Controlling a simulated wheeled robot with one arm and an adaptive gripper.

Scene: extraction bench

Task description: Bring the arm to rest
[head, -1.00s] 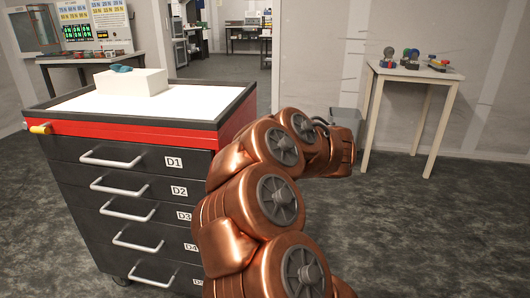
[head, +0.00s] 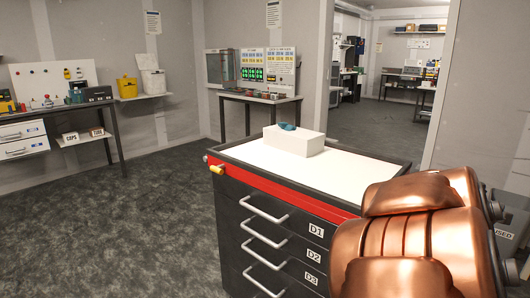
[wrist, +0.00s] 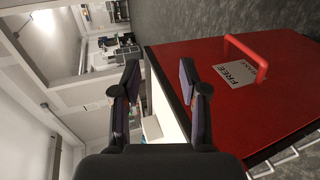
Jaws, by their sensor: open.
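My arm shows copper-coloured at the right of the head view, bent in front of the drawer cabinet's right side. My gripper (wrist: 158,90) shows in the wrist view with its two dark fingers apart and nothing between them. In the head view the gripper is out of sight. The wrist view looks past the fingers at a red cabinet side (wrist: 240,100) with a red handle (wrist: 246,55) and a white label reading FREE. That picture lies turned on its side. I cannot tell how far the fingers are from the cabinet.
The drawer cabinet (head: 265,187) has a white top with a white block (head: 293,142) and a small blue-green object (head: 287,126) on it. A table (head: 262,98) with instruments stands behind. Floor (head: 130,220) at left is clear.

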